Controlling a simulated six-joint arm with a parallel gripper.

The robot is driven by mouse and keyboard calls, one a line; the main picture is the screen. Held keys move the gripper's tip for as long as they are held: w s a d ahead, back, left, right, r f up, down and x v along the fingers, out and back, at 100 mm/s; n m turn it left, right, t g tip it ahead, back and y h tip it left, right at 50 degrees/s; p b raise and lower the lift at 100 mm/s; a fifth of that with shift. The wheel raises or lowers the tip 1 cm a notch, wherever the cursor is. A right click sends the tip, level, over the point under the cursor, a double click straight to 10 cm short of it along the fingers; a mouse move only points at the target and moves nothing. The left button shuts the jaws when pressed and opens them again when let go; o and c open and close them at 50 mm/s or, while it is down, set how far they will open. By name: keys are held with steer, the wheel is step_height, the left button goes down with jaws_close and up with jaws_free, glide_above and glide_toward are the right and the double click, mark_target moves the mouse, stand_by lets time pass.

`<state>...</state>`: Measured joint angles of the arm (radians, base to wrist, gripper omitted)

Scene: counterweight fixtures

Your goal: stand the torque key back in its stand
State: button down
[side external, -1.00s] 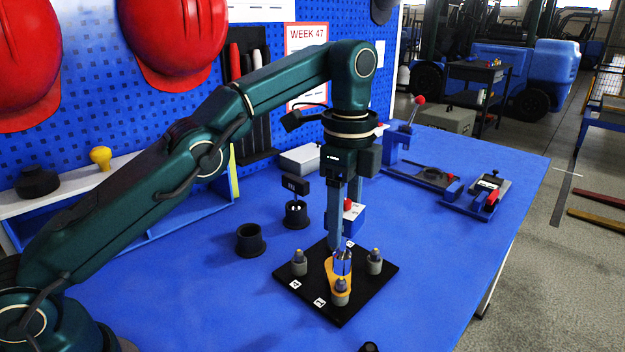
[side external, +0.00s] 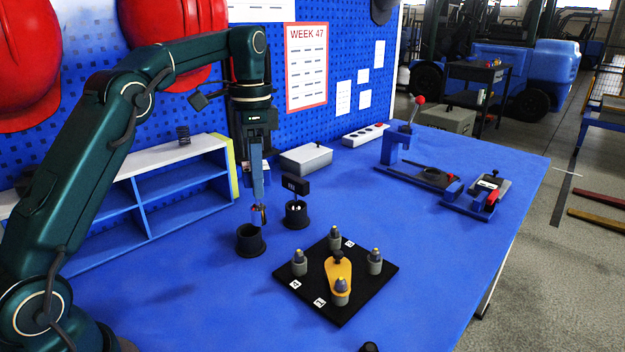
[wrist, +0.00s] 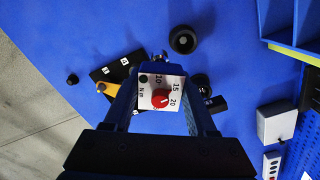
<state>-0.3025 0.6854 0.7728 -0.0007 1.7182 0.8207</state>
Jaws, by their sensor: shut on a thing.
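The torque key (wrist: 174,84) has a white dial face with a red knob and numbers; its silver end (side external: 258,216) points down. My gripper (side external: 258,203) is shut on it and holds it upright. In the wrist view the key sits between the fingers (wrist: 160,78). An empty black cup (side external: 251,243), apparently the stand, is on the blue table below and slightly left of the key's end. The cup's dark opening also shows in the wrist view (wrist: 183,40), up and right of the key. The fingers hide part of the key's body.
A second black cup (side external: 297,217) holding a black-headed tool stands close on the right. A black plate (side external: 316,302) with several grey posts and a yellow clamp (side external: 338,275) lies in front right. A blue shelf (side external: 180,190) is behind left. A grey box (side external: 306,158) stands behind.

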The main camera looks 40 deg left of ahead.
steer(key=s+a+r+n, duration=0.3)
steer(key=s+a+n, duration=0.4)
steer(key=a, duration=0.5)
steer(key=w+d+f+m, duration=0.1)
steer(key=w+d+f, duration=0.6)
steer(key=f, duration=0.4)
steer(key=shift+w, duration=0.2)
steer(key=shift+f, duration=0.4)
steer(key=shift+f, duration=0.3)
steer(key=shift+c, duration=1)
jaws_free()
steer(key=shift+r, duration=0.15)
